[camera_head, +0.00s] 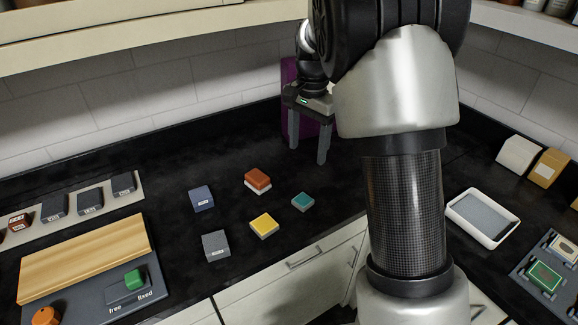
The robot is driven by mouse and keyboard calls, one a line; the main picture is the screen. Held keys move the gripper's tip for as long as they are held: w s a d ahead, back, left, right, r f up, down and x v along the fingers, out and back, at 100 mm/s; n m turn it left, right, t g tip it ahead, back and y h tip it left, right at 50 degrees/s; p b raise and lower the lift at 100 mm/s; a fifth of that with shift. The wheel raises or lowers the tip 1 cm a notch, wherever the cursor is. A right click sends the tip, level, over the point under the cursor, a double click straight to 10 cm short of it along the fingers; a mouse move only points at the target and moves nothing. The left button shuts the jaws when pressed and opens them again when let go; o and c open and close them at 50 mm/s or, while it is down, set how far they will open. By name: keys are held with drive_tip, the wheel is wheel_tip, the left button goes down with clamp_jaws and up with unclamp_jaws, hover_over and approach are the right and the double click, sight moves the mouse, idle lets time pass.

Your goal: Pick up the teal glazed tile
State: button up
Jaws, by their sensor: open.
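The teal glazed tile (303,201) lies flat on the black counter, just left of my arm's column. My gripper (310,158) is behind it, near the back of the counter. Its two grey fingers point down and are spread apart, with nothing seen between them but a purple panel behind. The gripper is clear of the tile. My arm hides part of the counter to the right.
Near the tile lie a yellow tile (264,225), an orange-red tile (257,179) and dark grey-blue blocks (201,198). A wooden board (85,256) is at left. A white tray (481,217) is at right. A purple panel (292,118) stands behind the gripper.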

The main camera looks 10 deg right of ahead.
wheel_tip(320, 180, down, 3)
drive_tip(key=w, duration=0.2)
hover_over(304, 199)
drive_tip(key=shift+m, duration=0.3)
wheel_tip(304, 199, down, 10)
drive_tip(key=shift+s+f, duration=0.15)
drive_tip(key=shift+f, duration=3)
drive_tip(key=shift+c, duration=0.4)
drive_tip(key=c, duration=1.1)
